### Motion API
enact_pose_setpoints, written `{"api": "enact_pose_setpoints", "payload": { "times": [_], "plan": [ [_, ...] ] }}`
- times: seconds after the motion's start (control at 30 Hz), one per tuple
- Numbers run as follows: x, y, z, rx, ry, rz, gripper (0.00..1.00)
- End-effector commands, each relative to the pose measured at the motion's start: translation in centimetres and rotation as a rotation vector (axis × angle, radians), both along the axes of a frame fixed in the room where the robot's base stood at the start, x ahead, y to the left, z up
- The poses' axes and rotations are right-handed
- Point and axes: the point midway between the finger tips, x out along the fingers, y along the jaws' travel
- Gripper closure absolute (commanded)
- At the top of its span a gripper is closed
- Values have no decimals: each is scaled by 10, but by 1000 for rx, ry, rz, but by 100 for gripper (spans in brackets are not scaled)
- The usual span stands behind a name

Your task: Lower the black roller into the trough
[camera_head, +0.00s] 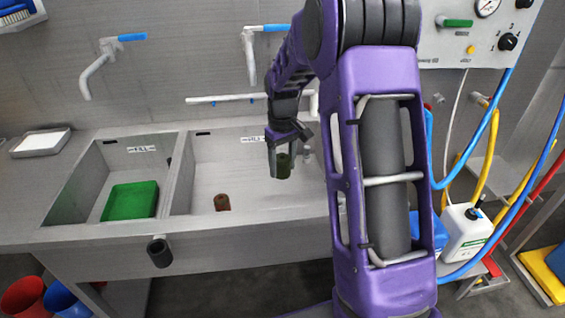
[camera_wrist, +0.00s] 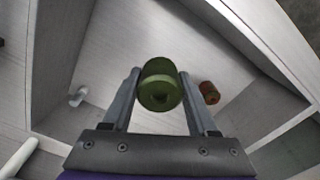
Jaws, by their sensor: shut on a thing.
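My gripper (camera_head: 283,150) is over the wide right-hand trough (camera_head: 255,196), its fingers pointing down. In the wrist view its fingers are shut on a dark olive-green roller (camera_wrist: 160,88), whose round end faces the camera. The roller also shows in the head view (camera_head: 284,167), apart from the trough's floor as far as I can tell. A brown-red roller (camera_head: 221,202) stands in the trough to the left of my gripper; the wrist view shows it right of the fingers (camera_wrist: 209,92). A black cylinder (camera_head: 159,252) is at the sink's front edge; I cannot tell how it is supported.
A divider (camera_head: 184,172) separates the trough from the left basin, which holds a green tray (camera_head: 130,201). Taps (camera_head: 104,62) and a wall pipe (camera_head: 222,99) are behind. A white canister (camera_head: 466,233) and hoses are at right. My arm hides the trough's right end.

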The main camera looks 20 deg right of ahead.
Motion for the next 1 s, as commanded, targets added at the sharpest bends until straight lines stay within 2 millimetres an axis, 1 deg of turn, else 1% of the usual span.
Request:
{"api": "enact_pose_setpoints", "payload": {
  "times": [0.03,1.0],
  "plan": [
    [0,0,-4,0,0,0,99],
    [0,0,-53,0,0,0,99]
  ]
}}
